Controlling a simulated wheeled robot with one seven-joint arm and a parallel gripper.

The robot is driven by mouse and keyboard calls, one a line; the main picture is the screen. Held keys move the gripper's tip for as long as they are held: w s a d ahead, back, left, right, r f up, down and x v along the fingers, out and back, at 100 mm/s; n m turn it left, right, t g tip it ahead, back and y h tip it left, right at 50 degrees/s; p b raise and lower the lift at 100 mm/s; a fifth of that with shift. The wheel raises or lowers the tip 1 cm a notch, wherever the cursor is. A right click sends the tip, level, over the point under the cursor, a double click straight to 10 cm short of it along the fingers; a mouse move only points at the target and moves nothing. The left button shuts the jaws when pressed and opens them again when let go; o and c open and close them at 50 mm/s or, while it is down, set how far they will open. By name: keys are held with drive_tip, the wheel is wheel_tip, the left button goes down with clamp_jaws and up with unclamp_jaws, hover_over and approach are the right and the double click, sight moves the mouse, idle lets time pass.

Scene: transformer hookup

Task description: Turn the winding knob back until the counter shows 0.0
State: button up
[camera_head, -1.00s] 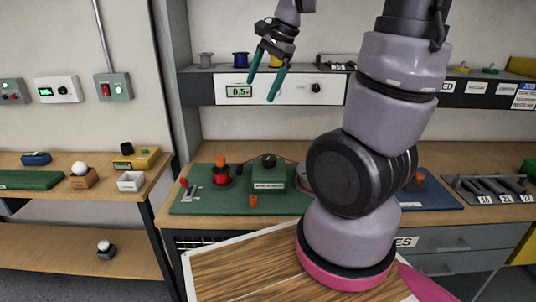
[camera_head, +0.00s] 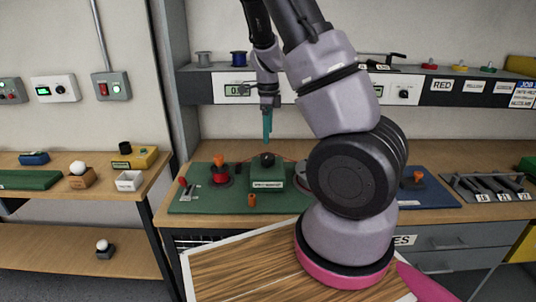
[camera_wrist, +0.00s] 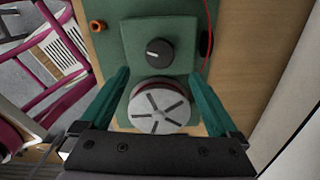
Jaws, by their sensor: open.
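The black knob (camera_head: 267,159) sits on top of a green box (camera_head: 268,176) on the bench; I take it for the winding knob. In the wrist view the knob (camera_wrist: 159,51) shows a light pointer mark. The counter (camera_head: 237,90) is on the white shelf panel; a 0 shows, but its last digit cannot be read. My gripper (camera_head: 267,126) points down above the green box, empty and apart from it. In the wrist view its teal fingers (camera_wrist: 160,100) are spread wide, with a slotted white disc (camera_wrist: 158,110) between them and the knob beyond.
The green board (camera_head: 195,200) also carries a red spool (camera_head: 220,174) and an orange peg (camera_head: 251,198). A red wire (camera_wrist: 211,30) runs beside the box. My arm hides part of the bench and panel. A rack (camera_head: 488,187) stands at right.

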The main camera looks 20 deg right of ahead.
sight(268, 155)
wheel_tip(268, 155, down, 9)
drive_tip(key=shift+r, duration=0.1)
idle(0.3)
drive_tip(key=c, duration=1.4)
drive_tip(key=shift+o, duration=0.2)
drive_tip(key=n, duration=0.4)
drive_tip(key=shift+n, duration=0.3)
drive_tip(key=n, duration=0.4)
drive_tip(key=shift+w+n, duration=0.1)
drive_tip(key=shift+n, duration=0.2)
drive_tip(key=n, duration=0.4)
drive_tip(key=shift+n, duration=2.2)
